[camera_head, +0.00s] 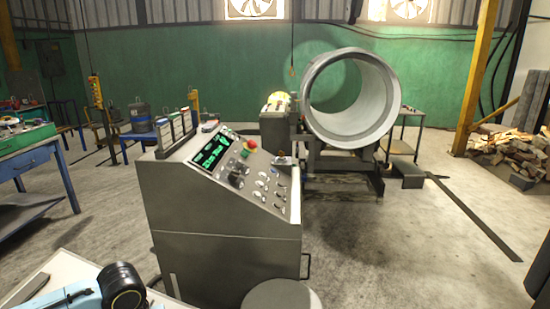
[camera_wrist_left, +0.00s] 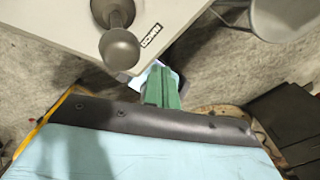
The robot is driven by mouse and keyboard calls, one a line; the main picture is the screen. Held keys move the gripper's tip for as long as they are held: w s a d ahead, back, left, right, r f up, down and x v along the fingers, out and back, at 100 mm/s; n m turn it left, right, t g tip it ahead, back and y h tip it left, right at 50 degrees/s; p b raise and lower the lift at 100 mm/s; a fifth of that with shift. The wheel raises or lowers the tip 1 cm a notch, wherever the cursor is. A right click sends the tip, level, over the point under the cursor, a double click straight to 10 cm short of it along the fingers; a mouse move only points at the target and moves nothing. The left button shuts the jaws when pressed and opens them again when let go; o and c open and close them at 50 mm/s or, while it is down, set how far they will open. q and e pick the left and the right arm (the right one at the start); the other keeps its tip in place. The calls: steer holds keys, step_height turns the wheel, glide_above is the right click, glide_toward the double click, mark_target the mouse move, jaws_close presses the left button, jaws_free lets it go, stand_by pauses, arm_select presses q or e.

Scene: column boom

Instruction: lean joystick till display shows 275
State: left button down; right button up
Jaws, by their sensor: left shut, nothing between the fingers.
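The grey control console (camera_head: 222,225) stands in the middle of the head view. Its sloped panel has a dark display (camera_head: 212,152) with green characters, too small to read. A dark stick-like control (camera_head: 238,174) sits on the panel below the display; I cannot tell whether it is the joystick or whether it leans. My left gripper's green fingers (camera_wrist_left: 162,88) are shut and empty in the left wrist view, beside the corner of a pale surface. A grey round-headed part (camera_wrist_left: 119,46) stands on that surface, apart from the fingers. My right gripper is out of view.
A red button (camera_head: 249,146) and several small knobs share the panel. A pale table (camera_head: 60,270) is at the bottom left, a grey round stool (camera_head: 282,294) before the console. A large metal pipe (camera_head: 350,98) stands behind. The floor at right is mostly open.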

arm_select(q)
steer(key=shift+w+a+p, duration=0.1)
steer(key=shift+a+p, duration=0.25)
steer(key=shift+a, duration=1.45)
steer(key=d+r+p, duration=0.4)
steer(key=r+p, duration=0.4)
steer(key=p, duration=0.3)
steer(key=shift+d, duration=0.3)
steer(key=shift+s+d, duration=0.1)
steer(key=shift+s, duration=0.1)
